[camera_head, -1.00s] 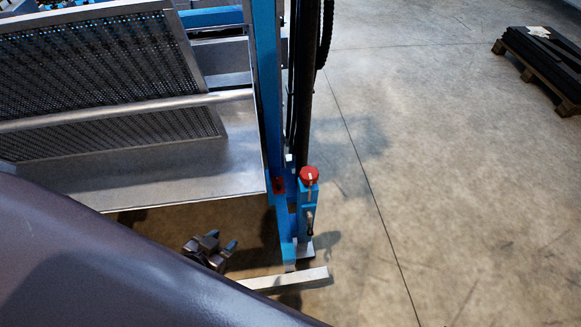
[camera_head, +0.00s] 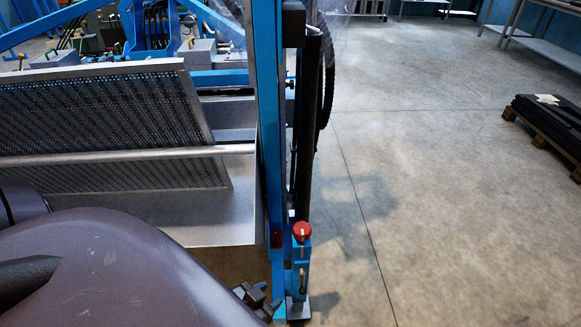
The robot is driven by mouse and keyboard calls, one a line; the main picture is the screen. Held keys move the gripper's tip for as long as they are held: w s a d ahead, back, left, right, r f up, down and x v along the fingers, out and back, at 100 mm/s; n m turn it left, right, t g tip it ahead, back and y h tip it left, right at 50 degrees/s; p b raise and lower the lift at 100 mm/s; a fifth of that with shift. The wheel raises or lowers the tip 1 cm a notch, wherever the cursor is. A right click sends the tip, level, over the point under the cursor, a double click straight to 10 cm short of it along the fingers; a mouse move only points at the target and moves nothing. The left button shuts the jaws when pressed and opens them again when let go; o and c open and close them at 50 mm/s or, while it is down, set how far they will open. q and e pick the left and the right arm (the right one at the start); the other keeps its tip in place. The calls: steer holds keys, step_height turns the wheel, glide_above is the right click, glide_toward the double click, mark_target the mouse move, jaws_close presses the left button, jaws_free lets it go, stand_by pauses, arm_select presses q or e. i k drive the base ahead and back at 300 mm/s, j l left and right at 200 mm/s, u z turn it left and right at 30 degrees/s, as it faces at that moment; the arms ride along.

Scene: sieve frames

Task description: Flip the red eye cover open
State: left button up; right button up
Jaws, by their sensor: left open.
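A red round cap (camera_head: 302,231) sits on top of a short blue post (camera_head: 301,268) at the lower middle. A small dark red piece (camera_head: 276,239) is on the tall blue upright just left of it. I cannot tell for sure which red part is the eye cover, or whether it is open. My left gripper (camera_head: 266,303) is open, below and left of the red cap, close beside the blue post. It appears apart from both red parts. My own purple-grey arm hides the lower left and part of the gripper. My right gripper is not in view.
A blue machine frame with a slanted perforated metal screen (camera_head: 110,115) and a metal tray (camera_head: 215,215) fills the left. Dark hoses (camera_head: 309,130) run along the upright. The floor at right is clear up to a pallet of dark sheets (camera_head: 550,125).

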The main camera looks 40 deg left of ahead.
mark_target(276, 242)
steer(key=i+l, duration=0.1)
steer(key=l, duration=0.2)
steer(key=i+l+z, duration=0.15)
steer(key=l, duration=0.4)
steer(key=i+l, duration=0.7)
steer(key=i+l+u, duration=0.1)
steer(key=i+u, duration=0.25)
steer(key=i, duration=0.25)
steer(key=i+l+u, duration=0.3)
steer(key=i, duration=0.25)
steer(key=i+u, duration=0.95)
steer(key=i+l+u, duration=0.1)
steer(key=i+u, duration=0.25)
steer(key=u, duration=0.15)
steer(key=i+l+u, duration=0.2)
steer(key=u, duration=0.25)
steer(key=i+l+u, duration=0.35)
steer(key=u, duration=0.15)
steer(key=i+l+u, duration=0.2)
steer(key=l+u, duration=0.3)
steer(key=i+l+u, duration=0.15)
steer(key=l+u, duration=0.35)
steer(key=i+l+u, duration=0.15)
steer(key=l+u, duration=0.8)
steer(key=j, duration=0.1)
